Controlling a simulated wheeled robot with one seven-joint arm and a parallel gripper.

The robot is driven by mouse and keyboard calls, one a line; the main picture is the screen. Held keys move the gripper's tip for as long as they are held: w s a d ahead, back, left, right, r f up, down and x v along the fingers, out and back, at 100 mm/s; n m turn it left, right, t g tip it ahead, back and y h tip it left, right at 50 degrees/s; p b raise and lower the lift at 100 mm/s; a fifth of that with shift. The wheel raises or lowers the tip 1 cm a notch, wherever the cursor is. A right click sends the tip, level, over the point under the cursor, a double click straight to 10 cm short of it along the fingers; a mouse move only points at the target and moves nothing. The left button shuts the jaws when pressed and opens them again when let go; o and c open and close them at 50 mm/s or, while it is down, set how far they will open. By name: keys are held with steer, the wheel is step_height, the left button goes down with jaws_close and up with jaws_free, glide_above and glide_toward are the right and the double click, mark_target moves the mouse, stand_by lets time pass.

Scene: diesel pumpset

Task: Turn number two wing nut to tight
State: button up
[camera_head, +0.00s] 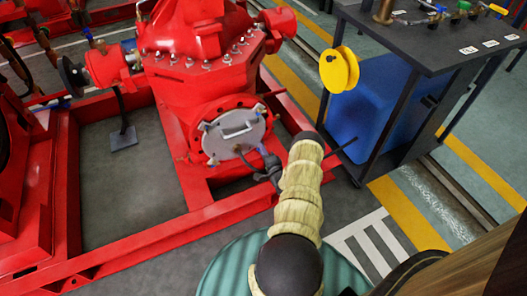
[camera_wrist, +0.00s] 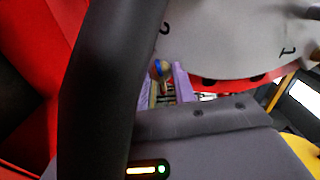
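A round grey cover plate (camera_head: 232,133) with a bar handle sits on the red pump's front flange, with small wing nuts around its rim. In the wrist view the plate (camera_wrist: 235,35) carries a printed 2 at its upper left and a 1 at its right. A small blue-and-brass wing nut (camera_wrist: 158,70) shows below the 2. My gripper's purple fingers (camera_wrist: 165,88) lie on either side of the wing nut; whether they press on it is not clear. In the head view my gripper (camera_head: 262,158) is at the plate's lower right edge, its fingertips too small to make out.
The red steel frame (camera_head: 175,227) runs in front of and around the pump. A dark table (camera_head: 440,45) with a blue container (camera_head: 367,112) and a yellow wheel (camera_head: 339,69) stands at the right.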

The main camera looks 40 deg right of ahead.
steer(key=shift+d, duration=0.1)
steer(key=shift+s, duration=0.15)
steer(key=p+v, duration=0.5)
steer(key=v, duration=1.2)
steer(key=shift+a, duration=0.2)
